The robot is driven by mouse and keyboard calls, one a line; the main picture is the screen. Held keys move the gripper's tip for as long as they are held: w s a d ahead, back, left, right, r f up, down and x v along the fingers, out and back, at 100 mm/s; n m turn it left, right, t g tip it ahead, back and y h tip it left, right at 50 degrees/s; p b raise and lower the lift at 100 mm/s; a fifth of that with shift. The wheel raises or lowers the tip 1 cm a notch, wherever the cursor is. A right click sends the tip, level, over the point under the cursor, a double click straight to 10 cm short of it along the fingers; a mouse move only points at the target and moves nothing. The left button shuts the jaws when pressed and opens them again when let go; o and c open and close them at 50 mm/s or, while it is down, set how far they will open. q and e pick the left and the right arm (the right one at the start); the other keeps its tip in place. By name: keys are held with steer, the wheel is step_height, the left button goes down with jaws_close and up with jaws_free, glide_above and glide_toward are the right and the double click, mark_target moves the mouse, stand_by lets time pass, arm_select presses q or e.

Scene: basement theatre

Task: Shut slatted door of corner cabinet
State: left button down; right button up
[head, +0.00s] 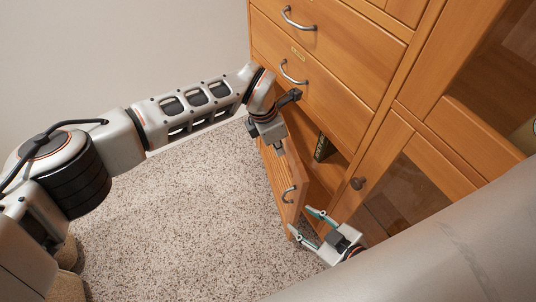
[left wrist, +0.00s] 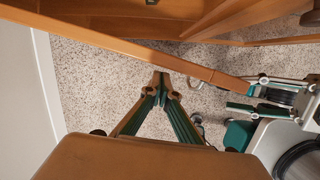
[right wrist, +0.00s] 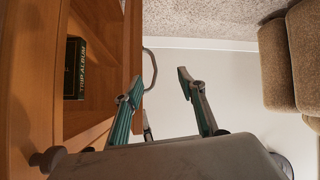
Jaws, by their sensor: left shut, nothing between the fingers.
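The wooden cabinet (head: 340,75) has a low door (head: 278,180) standing open, with a curved metal handle (head: 288,193) on its outer face. Slats cannot be made out. The door crosses the left wrist view as a long plank (left wrist: 130,48). My left gripper (left wrist: 160,80) is shut and empty, beside the door; in the head view it is near the door's top, fingertips unclear. My right gripper (head: 312,227) is open at the door's free edge. In the right wrist view its fingers (right wrist: 158,82) are apart near the door handle (right wrist: 150,68); contact is unclear.
A dark album (head: 320,148) stands inside the open compartment; it also shows in the right wrist view (right wrist: 74,68). Drawers (head: 325,40) sit above. A glass-panelled door with a round knob (head: 357,183) is to the right. Speckled carpet (head: 190,220) left of the door is clear.

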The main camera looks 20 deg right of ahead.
arm_select(q)
steer(key=shift+d+n, duration=0.3)
steer(key=shift+d, duration=0.1)
arm_select(e)
steer(key=shift+s+f, duration=0.1)
steer(key=shift+s, duration=0.2)
